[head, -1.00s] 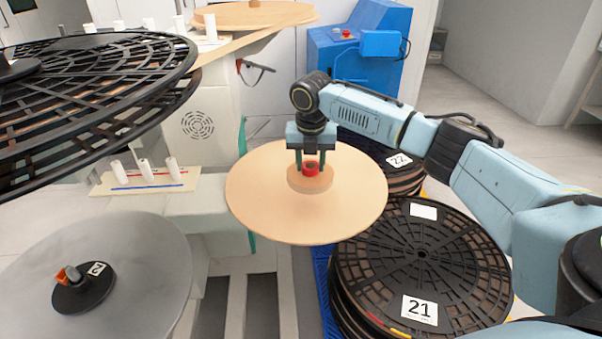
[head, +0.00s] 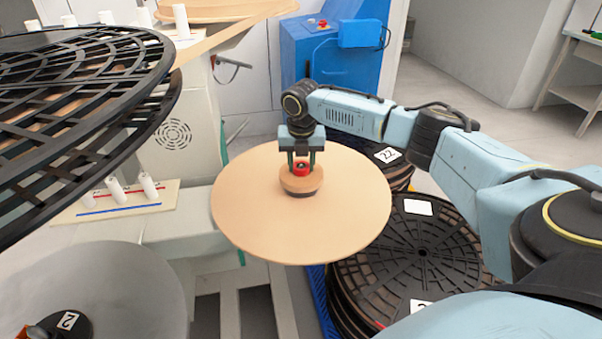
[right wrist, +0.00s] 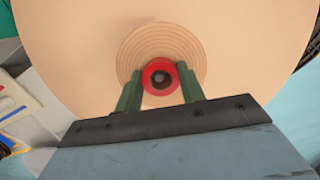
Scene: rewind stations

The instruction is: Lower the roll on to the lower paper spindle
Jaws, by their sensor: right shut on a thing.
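The roll (head: 302,181) is small and tan with a red core (head: 301,169); its concentric layers show in the right wrist view (right wrist: 140,50). My right gripper (head: 301,165) points down with its dark green fingers shut on the red core. The roll is over the middle of a wide tan disc (head: 250,215), which looks like the plate of the lower paper spindle. A dark band shows just under the roll; I cannot tell whether the roll touches the disc. The spindle's shaft is hidden. My left gripper is not in view.
Black slotted reels (head: 85,75) overhang at the left, above a grey disc (head: 120,290). White pegs (head: 148,186) stand on a board. Stacked black reels (head: 440,255) are right of the tan disc. A blue machine (head: 315,60) stands behind.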

